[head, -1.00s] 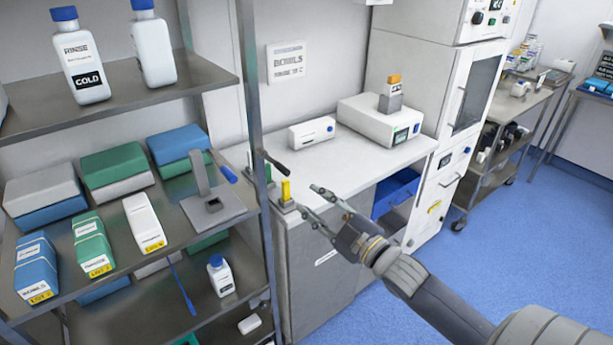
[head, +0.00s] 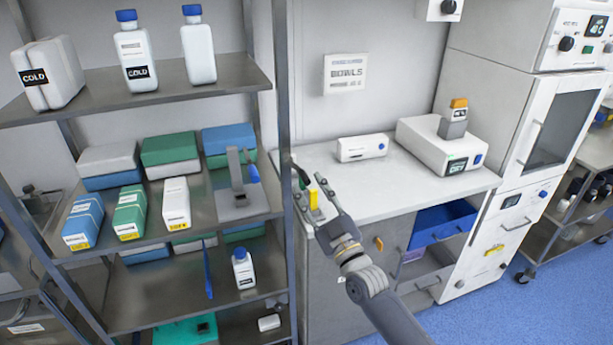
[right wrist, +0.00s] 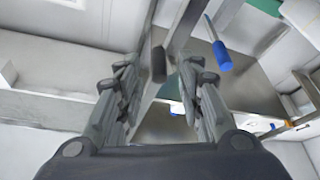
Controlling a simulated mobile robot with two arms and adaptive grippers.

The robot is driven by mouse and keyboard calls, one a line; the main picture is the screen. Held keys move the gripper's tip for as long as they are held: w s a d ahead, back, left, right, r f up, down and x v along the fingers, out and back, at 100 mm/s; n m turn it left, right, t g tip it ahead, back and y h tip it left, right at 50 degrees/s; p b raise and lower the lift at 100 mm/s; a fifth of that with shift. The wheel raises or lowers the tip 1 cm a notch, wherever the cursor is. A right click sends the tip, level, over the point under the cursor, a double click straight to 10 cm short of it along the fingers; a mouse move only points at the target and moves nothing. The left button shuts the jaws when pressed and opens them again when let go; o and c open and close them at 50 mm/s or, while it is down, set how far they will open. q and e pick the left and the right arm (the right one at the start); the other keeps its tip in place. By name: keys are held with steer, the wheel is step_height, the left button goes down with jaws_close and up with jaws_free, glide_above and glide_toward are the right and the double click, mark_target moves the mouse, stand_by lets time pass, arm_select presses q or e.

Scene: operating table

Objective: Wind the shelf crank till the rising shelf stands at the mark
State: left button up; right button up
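A dark-handled crank (head: 300,173) sticks out beside the front post of the steel shelf unit, at the left end of the white counter. Its dark grip (right wrist: 159,65) shows in the right wrist view, ahead of and between my fingers. My right gripper (head: 311,190) is open, its two fingers apart and pointing at the crank; I see no contact. The steel shelf unit (head: 150,112) carries several levels; which one rises, I cannot tell. I cannot make out the mark. My left gripper is not in view.
A blue-handled stand (head: 238,202) sits on the middle shelf. Bottles and boxes fill the shelves. A blue drawer (head: 440,224) hangs open.

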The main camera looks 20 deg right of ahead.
mark_target(306, 176)
steer(key=x, duration=0.3)
steer(key=shift+w+r, duration=0.1)
steer(key=shift+w, duration=0.15)
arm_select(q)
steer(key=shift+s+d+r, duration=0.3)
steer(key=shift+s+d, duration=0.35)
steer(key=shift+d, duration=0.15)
arm_select(e)
jaws_close()
